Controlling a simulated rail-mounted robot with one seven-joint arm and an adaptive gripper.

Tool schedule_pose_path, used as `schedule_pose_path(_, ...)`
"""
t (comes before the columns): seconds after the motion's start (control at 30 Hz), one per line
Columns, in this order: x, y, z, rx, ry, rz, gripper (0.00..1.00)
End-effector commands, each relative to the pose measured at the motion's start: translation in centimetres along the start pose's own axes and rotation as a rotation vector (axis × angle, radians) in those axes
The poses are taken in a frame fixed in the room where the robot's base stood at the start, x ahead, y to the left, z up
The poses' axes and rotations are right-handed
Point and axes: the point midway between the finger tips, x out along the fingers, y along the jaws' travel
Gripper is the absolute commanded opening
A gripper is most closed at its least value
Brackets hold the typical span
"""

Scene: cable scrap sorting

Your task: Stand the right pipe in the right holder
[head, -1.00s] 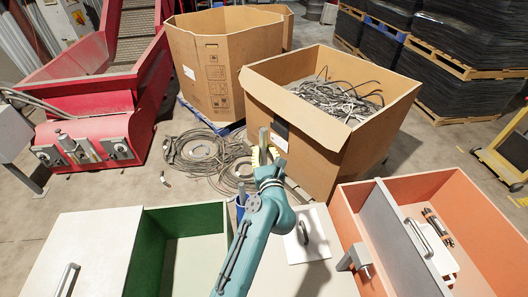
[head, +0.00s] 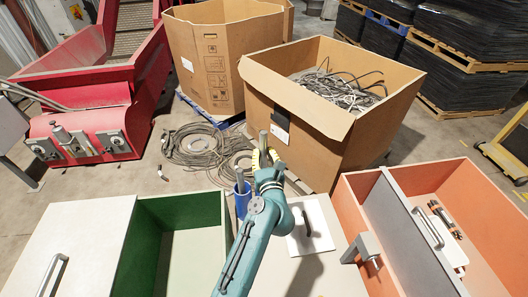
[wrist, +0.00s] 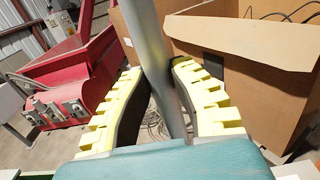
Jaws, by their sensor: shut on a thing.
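My gripper (head: 266,158), with yellow pads, is shut on a grey pipe (head: 263,139). In the wrist view the pipe (wrist: 162,70) runs between both yellow-padded fingers (wrist: 160,108), tilted a little in the picture; its lower end is hidden behind my gripper. A blue holder (head: 243,203) stands just left of my arm in the head view, below my gripper in the picture. A grey pipe-like piece (head: 240,179) stands up out of it. No second holder can be made out; my arm covers the area beside the blue one.
A green bin (head: 146,243) lies to the left and orange bins (head: 352,206) to the right. A white panel with a handle (head: 322,238) is right of my arm. A large cardboard box (head: 290,128) stands behind my gripper, with loose cable coils (head: 193,150) on the floor.

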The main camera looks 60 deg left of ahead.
Motion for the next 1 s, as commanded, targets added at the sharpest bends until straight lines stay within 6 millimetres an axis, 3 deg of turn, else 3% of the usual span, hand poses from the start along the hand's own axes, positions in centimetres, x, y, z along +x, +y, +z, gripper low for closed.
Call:
schedule_pose_path(0.6, 0.0, -0.1, -5.7, 0.0, -0.001, -0.001, 0.0)
schedule_pose_path(1.0, 0.0, -0.1, -6.9, -0.001, -0.002, -0.001, 0.0)
